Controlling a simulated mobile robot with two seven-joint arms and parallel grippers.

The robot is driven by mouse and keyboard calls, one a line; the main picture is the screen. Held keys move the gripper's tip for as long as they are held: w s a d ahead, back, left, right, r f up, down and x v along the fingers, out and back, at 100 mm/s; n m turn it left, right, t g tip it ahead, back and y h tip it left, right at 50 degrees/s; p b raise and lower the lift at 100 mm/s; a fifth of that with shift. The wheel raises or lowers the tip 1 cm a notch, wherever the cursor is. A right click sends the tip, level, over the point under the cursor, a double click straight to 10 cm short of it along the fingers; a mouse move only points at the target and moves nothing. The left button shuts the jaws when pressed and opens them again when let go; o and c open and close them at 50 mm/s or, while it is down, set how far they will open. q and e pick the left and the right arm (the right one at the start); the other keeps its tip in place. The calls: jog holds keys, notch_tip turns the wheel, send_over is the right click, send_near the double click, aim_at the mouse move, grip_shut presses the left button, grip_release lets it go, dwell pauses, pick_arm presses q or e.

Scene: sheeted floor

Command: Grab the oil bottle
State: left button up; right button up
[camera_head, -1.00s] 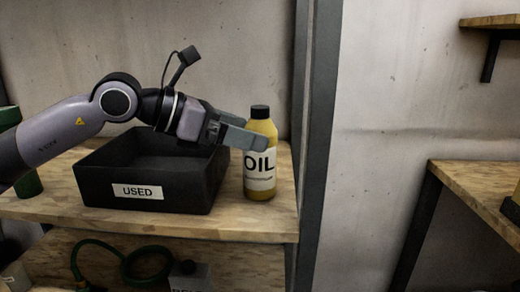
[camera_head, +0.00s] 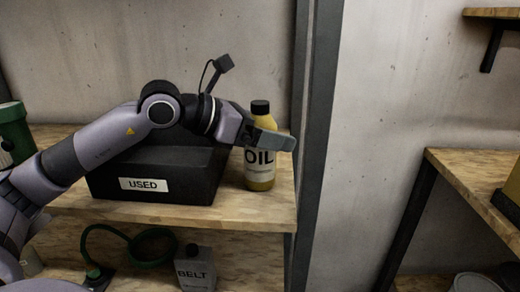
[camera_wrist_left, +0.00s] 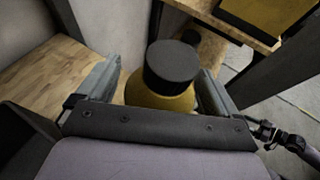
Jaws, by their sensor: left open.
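The oil bottle (camera_head: 259,170) is yellow with a black cap and a white OIL label. It stands upright on the wooden shelf beside the black USED bin. My left gripper (camera_head: 277,139) is open at the bottle's upper part, one finger crossing in front of it. In the left wrist view the bottle's black cap (camera_wrist_left: 171,66) and yellow shoulder sit between the two spread fingers (camera_wrist_left: 160,88). A gap shows beside the left finger; contact at the right finger is hard to tell. My right gripper is not in view.
The black USED bin (camera_head: 190,190) stands just left of the bottle, under my left arm. A dark metal post (camera_head: 318,130) rises right of the shelf (camera_head: 270,216).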

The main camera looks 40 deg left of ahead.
pick_arm(q)
jog(key=c, duration=1.4)
jog(key=shift+o, duration=0.2)
jog(key=shift+r, duration=0.15)
